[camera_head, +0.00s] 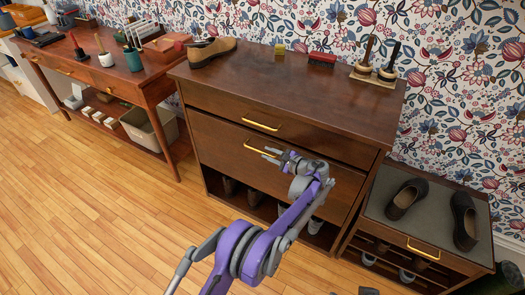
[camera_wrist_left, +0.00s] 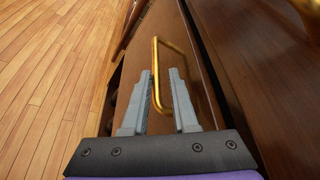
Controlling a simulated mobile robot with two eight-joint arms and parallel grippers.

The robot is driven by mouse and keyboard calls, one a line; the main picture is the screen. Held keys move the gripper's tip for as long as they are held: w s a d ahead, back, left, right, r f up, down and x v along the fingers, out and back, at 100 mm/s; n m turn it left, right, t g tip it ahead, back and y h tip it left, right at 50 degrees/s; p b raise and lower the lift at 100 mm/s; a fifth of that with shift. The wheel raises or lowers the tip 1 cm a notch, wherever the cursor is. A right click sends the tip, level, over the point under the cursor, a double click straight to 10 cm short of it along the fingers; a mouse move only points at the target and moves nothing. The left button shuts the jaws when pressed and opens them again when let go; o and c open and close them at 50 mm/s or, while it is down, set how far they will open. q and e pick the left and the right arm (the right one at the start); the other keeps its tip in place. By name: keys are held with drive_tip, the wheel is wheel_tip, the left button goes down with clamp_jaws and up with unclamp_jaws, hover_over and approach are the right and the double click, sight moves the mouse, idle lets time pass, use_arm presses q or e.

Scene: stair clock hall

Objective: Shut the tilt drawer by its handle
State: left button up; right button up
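The tilt drawer (camera_head: 222,138) is the wide brown front below the cabinet's shallow top drawer. Its top edge seems to stand a little out from the cabinet, with a dark gap above it. Its brass handle (camera_head: 256,150) is near the top edge, partly hidden by my left gripper (camera_head: 272,155). In the left wrist view, the two grey fingers (camera_wrist_left: 160,88) are apart, and one bar of the brass handle (camera_wrist_left: 155,62) runs down between them. I cannot tell whether either finger touches it. The drawer front (camera_wrist_left: 205,98) lies behind.
The cabinet top (camera_head: 300,95) bears a brown shoe (camera_head: 211,52), a red brush (camera_head: 322,59) and upright-handled tools. An open shelf with shoes is below the drawer. A low shoe bench (camera_head: 425,225) stands right, a side table (camera_head: 110,80) left. Wooden floor (camera_head: 90,200) is clear in front.

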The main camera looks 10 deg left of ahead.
use_arm(q)
drive_tip(key=v, duration=0.6)
drive_tip(key=shift+d, duration=0.1)
